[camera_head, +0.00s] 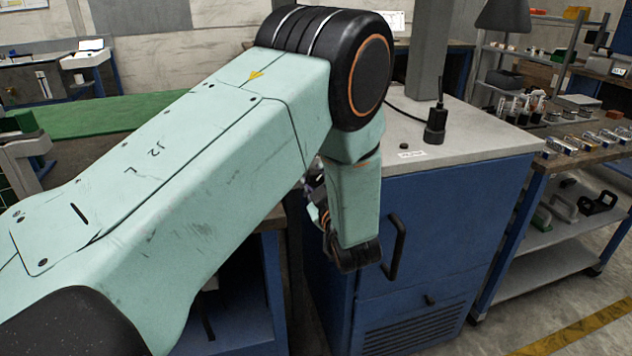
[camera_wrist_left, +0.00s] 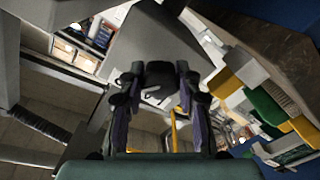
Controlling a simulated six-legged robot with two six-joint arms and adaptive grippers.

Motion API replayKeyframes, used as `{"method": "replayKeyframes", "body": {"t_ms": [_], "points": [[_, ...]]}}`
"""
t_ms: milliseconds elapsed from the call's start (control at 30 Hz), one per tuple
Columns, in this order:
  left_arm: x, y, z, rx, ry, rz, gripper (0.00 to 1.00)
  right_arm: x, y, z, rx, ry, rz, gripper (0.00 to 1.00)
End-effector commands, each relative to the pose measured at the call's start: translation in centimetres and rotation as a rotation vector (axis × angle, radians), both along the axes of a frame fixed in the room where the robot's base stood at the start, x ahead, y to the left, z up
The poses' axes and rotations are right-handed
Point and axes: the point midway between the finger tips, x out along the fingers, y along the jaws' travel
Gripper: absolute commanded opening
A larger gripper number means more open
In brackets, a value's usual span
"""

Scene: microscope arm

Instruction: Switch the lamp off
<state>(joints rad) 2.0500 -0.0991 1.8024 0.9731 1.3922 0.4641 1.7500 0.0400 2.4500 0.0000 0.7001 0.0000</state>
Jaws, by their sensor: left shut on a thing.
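My left gripper (camera_head: 318,200) is mostly hidden behind my own arm in the head view, beside the blue cabinet's left side. In the left wrist view its two fingers (camera_wrist_left: 160,110) are closed around a dark part (camera_wrist_left: 160,78). I cannot tell what that part belongs to. A grey, tapered shape (camera_wrist_left: 158,40) lies just beyond the fingers. A dark, tapered shade (camera_head: 503,16), perhaps the lamp's, shows at the upper right of the head view. A small black knob (camera_head: 404,146) sits on the cabinet top by a white label. My right gripper is out of view.
The blue cabinet (camera_head: 440,230) has a pale top (camera_head: 480,133) bearing a black upright device (camera_head: 435,125) with a cable. A grey column (camera_head: 427,50) rises behind. A bench with small items (camera_head: 590,140) and lower shelves stands right. A green surface (camera_head: 100,115) is at left.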

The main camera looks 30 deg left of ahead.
Motion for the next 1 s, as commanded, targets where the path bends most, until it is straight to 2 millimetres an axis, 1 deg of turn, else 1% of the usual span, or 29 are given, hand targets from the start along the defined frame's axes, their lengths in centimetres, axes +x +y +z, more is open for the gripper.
{"method": "replayKeyframes", "body": {"t_ms": [200, 500, 700, 1000], "points": [[0.0, 0.0, 0.0, -0.131, -0.159, 0.0, 0.02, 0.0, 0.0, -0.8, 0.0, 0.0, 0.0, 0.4], [0.0, 0.0, 0.0, -0.295, -0.351, 0.001, 0.02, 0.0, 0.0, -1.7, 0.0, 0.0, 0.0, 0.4], [0.0, 0.0, 0.1, -0.372, -0.443, 0.0, 0.02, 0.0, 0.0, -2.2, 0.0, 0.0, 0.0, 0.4], [0.0, 0.0, 0.1, -0.432, -0.512, 0.001, 0.02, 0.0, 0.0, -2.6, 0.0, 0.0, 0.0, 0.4]]}}
